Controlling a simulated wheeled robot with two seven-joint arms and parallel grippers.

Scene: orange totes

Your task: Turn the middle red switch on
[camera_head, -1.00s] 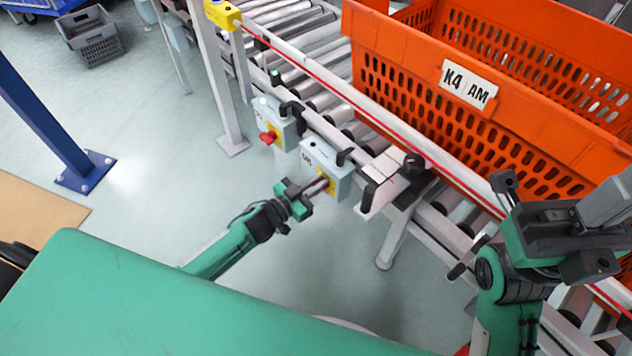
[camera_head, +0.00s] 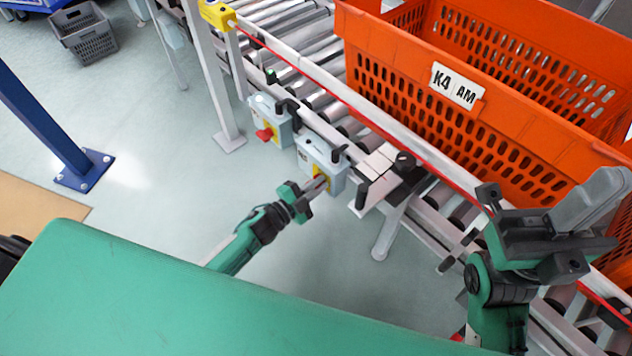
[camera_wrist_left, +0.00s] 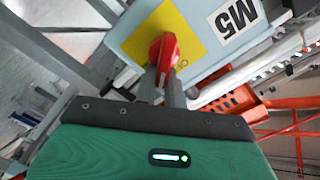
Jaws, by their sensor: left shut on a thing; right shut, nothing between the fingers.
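The switch box labelled M5 (camera_head: 323,165) is pale blue with a yellow plate and hangs on the conveyor's side. It fills the upper middle of the left wrist view (camera_wrist_left: 150,28). Its red switch handle (camera_wrist_left: 163,52) stands between my left fingertips. My left gripper (camera_head: 318,184) is shut on this handle, and its fingers hide most of the handle in the head view. A second box with a red switch (camera_head: 265,133) hangs further left, apart from the gripper. My right gripper (camera_head: 592,203) is shut and empty, above the conveyor's near side at right.
A large orange tote (camera_head: 400,85) labelled K4 AM sits on the roller conveyor (camera_head: 300,50). A black-and-white bracket (camera_head: 378,172) juts out right of the M5 box. A blue post (camera_head: 45,125) and a grey crate (camera_head: 85,35) stand left. Floor between is clear.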

